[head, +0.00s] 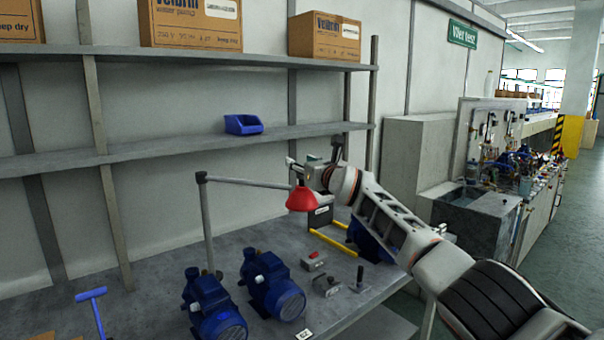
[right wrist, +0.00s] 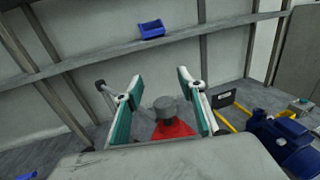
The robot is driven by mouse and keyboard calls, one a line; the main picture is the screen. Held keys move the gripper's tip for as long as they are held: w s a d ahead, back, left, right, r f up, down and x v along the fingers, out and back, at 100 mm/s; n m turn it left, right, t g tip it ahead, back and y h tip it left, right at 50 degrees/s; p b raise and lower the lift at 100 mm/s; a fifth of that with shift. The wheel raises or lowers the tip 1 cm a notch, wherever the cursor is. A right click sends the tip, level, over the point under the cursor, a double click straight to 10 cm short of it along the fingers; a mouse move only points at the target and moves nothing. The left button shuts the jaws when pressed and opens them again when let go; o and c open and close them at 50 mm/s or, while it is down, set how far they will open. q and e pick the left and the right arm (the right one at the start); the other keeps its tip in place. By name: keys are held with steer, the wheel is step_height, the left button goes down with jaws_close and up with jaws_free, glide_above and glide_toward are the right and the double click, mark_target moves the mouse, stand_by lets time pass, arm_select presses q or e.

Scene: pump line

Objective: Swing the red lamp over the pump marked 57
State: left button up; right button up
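The red lamp (head: 301,199) hangs at the end of a thin grey arm (head: 250,183) on an upright post (head: 207,225). My right gripper (head: 308,172) is at the lamp. In the right wrist view, its fingers (right wrist: 162,105) are open on either side of the grey cap of the red lamp (right wrist: 170,129), with gaps showing. Two blue pumps stand in front, a left one (head: 212,308) and a middle one (head: 271,286). A third blue pump (head: 370,243) is partly hidden by my right arm. I cannot read a 57 for certain on any card. My left gripper is out of view.
A small card (head: 304,334) lies at the bench's front edge. A red-buttoned box (head: 313,261), a grey block (head: 327,285) and yellow bars (head: 333,242) lie on the bench (head: 160,290). A blue T-handle (head: 92,300) stands at left. Shelves (head: 190,142) run behind.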

step_height(320, 180, up, 7)
steer(key=shift+f, duration=0.15)
